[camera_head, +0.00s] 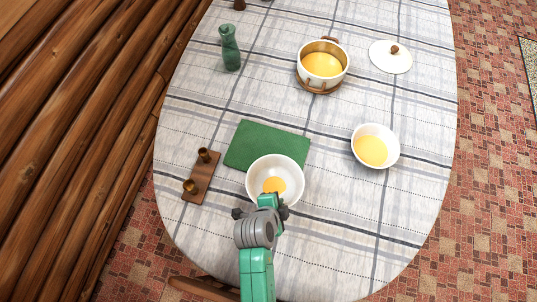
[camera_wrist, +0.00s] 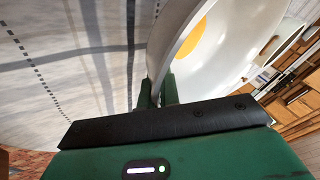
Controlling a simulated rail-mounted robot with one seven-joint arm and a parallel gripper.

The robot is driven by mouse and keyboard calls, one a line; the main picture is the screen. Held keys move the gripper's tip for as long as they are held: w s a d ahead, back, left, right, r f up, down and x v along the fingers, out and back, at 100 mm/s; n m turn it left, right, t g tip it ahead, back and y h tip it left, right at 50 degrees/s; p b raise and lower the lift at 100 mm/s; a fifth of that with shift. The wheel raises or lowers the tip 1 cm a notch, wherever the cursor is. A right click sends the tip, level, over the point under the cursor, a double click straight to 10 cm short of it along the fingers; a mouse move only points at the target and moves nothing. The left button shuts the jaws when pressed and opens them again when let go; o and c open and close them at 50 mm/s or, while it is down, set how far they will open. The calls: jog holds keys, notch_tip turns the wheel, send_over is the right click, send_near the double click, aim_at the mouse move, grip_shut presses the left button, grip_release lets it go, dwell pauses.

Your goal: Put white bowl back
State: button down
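A white bowl (camera_head: 256,175) with a little yellow liquid is at the near middle of the table, overlapping the near edge of a green mat (camera_head: 262,143). My gripper (camera_head: 271,197) is at the bowl's near side. In the wrist view, the bowl's wall (camera_wrist: 225,50) runs down between the two fingers (camera_wrist: 158,95), which are shut on its rim. I cannot tell whether the bowl touches the table or is slightly raised. A second white bowl (camera_head: 392,144), with more yellow liquid, stands to the right.
A white pot (camera_head: 341,56) of yellow liquid stands on a trivet at the back, its lid (camera_head: 385,62) to the right. A green bottle (camera_head: 230,49) is back left. A wooden holder with brass cups (camera_head: 201,178) lies left of the mat. The checked cloth (camera_head: 335,215) is clear at near right.

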aim_at(271, 158)
jog(key=w+a, duration=0.1)
jog(key=w, duration=0.4)
jog(key=w+a+f+b, duration=0.1)
jog(key=w, duration=0.4)
jog(key=w+a+b, duration=0.1)
jog(key=w, duration=0.4)
jog(key=shift+w+f, duration=0.15)
jog(key=shift+w, duration=0.1)
jog(key=shift+f+b, duration=0.4)
jog(key=shift+f, duration=1.35)
jog(key=shift+s+f, duration=0.1)
jog(key=c, duration=1.6)
grip_release()
jog(key=shift+r, duration=0.25)
jog(key=p+v, duration=0.3)
jog(key=v, duration=0.8)
jog(key=shift+s+r, duration=0.25)
